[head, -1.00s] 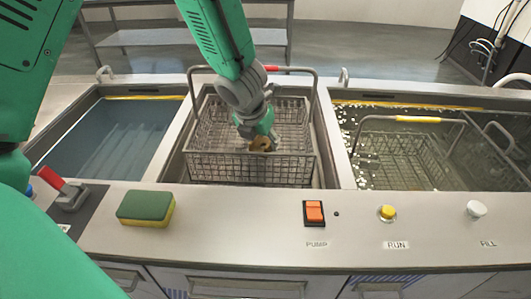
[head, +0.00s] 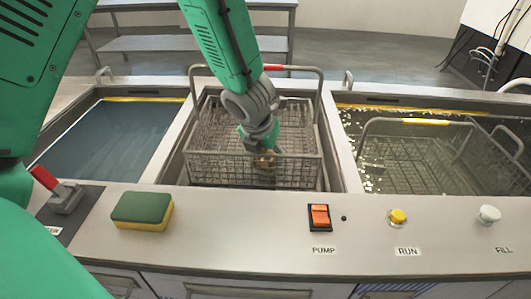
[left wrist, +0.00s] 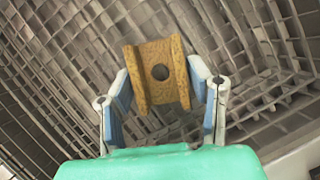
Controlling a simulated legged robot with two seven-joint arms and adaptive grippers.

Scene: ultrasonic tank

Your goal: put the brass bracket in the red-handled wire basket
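The brass bracket (head: 266,161) is low inside the red-handled wire basket (head: 200,166), seen through the front mesh in the head view. The basket has a red grip (head: 275,68) on its handle and sits in the middle tank. My left gripper (head: 262,150) reaches down into the basket. In the left wrist view the bracket (left wrist: 160,73), a channel shape with a round hole, sits between the blue-padded fingers of my left gripper (left wrist: 160,80), which close on its two sides. Wire mesh lies behind it. My right gripper is not in view.
A yellow-handled basket (head: 425,122) sits in the water-filled right tank. The left tank (head: 115,135) holds blue liquid. On the front ledge are a green and yellow sponge (head: 142,211), a red lever (head: 45,178), an orange pump switch (head: 320,215) and two knobs.

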